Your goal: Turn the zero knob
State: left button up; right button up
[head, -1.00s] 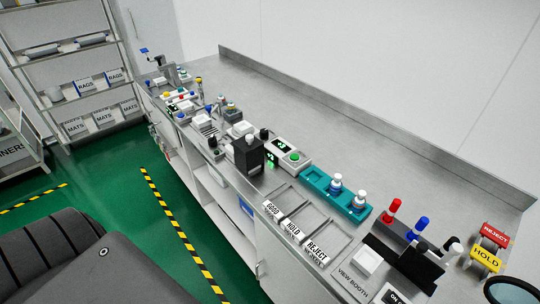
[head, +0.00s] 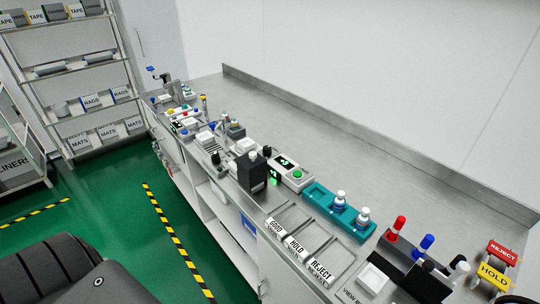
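A long steel bench (head: 330,130) runs from the back left to the front right, with several small devices along its front edge. A grey box with a green digital display (head: 287,161) and a green button (head: 297,174) stands near the middle. A small black knob (head: 267,152) shows beside that box, behind a black block (head: 251,173). Another dark knob (head: 217,157) stands further left. No label reading zero is legible, so I cannot tell which one is the zero knob. Neither of my grippers is in view.
A teal tray (head: 325,201) holds two white-capped bottles. Lanes marked GOOD, HOLD and REJECT (head: 320,269) lie in front of it. The green floor (head: 110,215) before the bench is clear, with yellow-black tape.

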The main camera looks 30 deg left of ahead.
aim_at(267, 150)
jog(key=k, duration=0.45)
jog(key=u, duration=2.05)
jog(key=i, duration=1.1)
jog(key=z, duration=1.9)
